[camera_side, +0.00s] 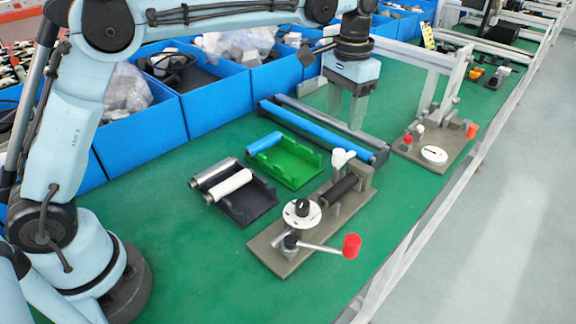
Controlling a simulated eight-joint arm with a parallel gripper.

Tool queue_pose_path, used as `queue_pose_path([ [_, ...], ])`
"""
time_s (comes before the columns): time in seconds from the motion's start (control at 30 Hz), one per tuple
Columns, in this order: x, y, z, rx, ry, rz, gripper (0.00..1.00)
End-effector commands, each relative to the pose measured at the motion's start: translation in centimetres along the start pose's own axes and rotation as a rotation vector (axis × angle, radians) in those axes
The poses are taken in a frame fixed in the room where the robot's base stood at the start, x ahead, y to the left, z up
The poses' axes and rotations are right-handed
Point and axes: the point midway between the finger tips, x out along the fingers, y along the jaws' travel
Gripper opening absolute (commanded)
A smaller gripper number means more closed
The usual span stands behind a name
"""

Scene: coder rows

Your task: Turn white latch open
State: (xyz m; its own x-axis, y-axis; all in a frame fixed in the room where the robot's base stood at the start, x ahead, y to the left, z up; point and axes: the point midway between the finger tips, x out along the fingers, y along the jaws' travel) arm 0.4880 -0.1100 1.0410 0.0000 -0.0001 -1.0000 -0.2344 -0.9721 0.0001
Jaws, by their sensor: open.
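The white latch (342,158) sits at the far end of a grey-brown fixture (330,225) on the green table. Beside it a dark roller (340,190) lies in the fixture. A white dial with a black knob (302,212) and a crank with a red handle (351,246) are at the near end. My gripper (346,118) points down above and behind the latch in the picture. Its fingers look apart from the latch, with nothing visible held between them. How far it is from the latch in depth is hard to tell.
A green tray (300,172) with a blue roller and a black tray (262,205) with rollers lie left of the fixture. A long grey holder with a blue rod (310,125) lies behind. Another fixture (447,150) stands right. Blue bins (213,95) line the back.

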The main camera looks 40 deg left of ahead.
Motion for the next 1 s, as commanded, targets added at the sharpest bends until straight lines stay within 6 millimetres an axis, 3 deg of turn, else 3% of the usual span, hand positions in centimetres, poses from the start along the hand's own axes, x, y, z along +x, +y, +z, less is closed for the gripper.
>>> queue_pose_path([
  [0.23,-2.1,0.0,0.0,0.0,0.0,0.0,0.54],
  [0.73,-2.6,-0.2,0.3,-0.005,0.01,0.0,0.54],
  [1.0,-4.3,-2.1,3.9,-0.051,0.125,-0.005,0.54],
])
